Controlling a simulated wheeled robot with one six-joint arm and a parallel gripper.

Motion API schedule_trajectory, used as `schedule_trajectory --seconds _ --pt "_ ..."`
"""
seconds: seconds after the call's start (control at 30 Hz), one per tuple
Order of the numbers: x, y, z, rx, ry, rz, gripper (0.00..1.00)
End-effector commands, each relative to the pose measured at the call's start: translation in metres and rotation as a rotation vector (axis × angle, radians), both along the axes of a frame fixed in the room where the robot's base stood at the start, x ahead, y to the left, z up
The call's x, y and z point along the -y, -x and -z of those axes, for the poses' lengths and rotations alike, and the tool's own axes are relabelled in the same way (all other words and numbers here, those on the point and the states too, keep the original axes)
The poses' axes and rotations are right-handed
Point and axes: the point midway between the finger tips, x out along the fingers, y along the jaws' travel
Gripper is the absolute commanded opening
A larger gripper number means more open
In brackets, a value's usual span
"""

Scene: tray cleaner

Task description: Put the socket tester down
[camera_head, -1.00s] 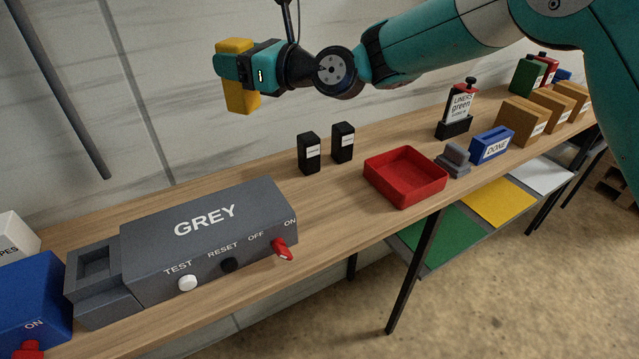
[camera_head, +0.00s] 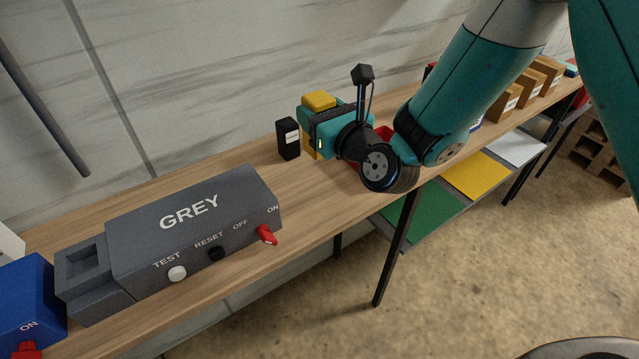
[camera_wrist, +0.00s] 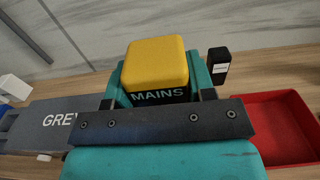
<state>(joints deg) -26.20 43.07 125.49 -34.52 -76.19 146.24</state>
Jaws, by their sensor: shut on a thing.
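The socket tester, a yellow block (camera_head: 319,100) lettered MAINS on a dark band in the wrist view (camera_wrist: 158,62), is upright between my gripper's jaws. My gripper (camera_head: 318,122) is shut on it, with yellow showing above and below the jaws. It is low over the wooden bench (camera_head: 296,188), just right of a small black labelled box (camera_head: 288,138). My gripper hides most of the area behind it, and I cannot tell whether the tester's lower end touches the bench.
A red tray (camera_wrist: 290,128) lies to the right, mostly hidden behind my wrist in the head view. The large grey box (camera_head: 200,225), with a red switch (camera_head: 266,235) and buttons, stands left. Bare bench lies between it and my gripper. A blue box (camera_head: 28,300) stands far left.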

Motion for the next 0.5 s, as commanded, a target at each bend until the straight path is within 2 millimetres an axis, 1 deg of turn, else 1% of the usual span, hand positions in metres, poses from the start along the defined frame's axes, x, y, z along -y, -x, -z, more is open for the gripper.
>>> schedule_trajectory --seconds 0.03,0.3,0.4,0.5 --pt "0.0 0.0 0.022 0.001 -0.001 0.0 0.18" --pt "0.0 0.0 0.077 0.001 -0.001 -0.001 0.18" --pt "0.0 0.0 0.089 0.002 -0.001 -0.001 0.18" --pt "0.0 0.0 0.093 0.002 -0.001 -0.001 0.18"
